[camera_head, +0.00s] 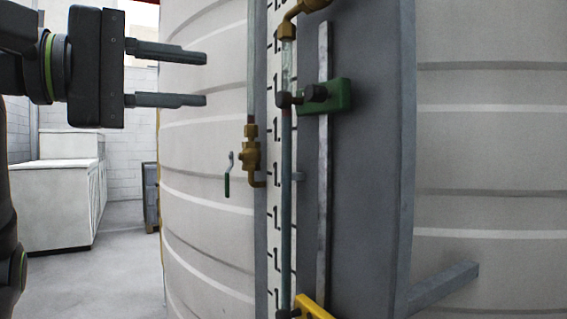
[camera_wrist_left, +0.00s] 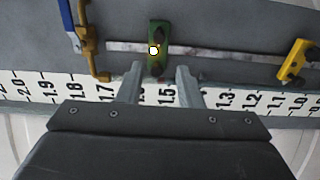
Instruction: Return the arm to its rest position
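My left gripper (camera_head: 205,79) comes in from the left in the head view, its two fingers apart with nothing between them. It is in front of the large pale ribbed tank (camera_head: 205,140), left of the gauge scale. In the left wrist view the open fingers (camera_wrist_left: 160,85) point toward the white numbered scale (camera_wrist_left: 215,97) and a green block (camera_wrist_left: 158,48) with a dark knob. The green block (camera_head: 338,95) sits on a metal rail in the head view, apart from the fingers. My right gripper is not in view.
A brass valve (camera_head: 250,152) with a green-tipped lever hangs left of the scale (camera_head: 273,180). A yellow bracket (camera_head: 314,307) is at the bottom. A grey strut (camera_head: 442,288) sticks out at lower right. White cabinets (camera_head: 58,190) stand at the back left, with open floor beside them.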

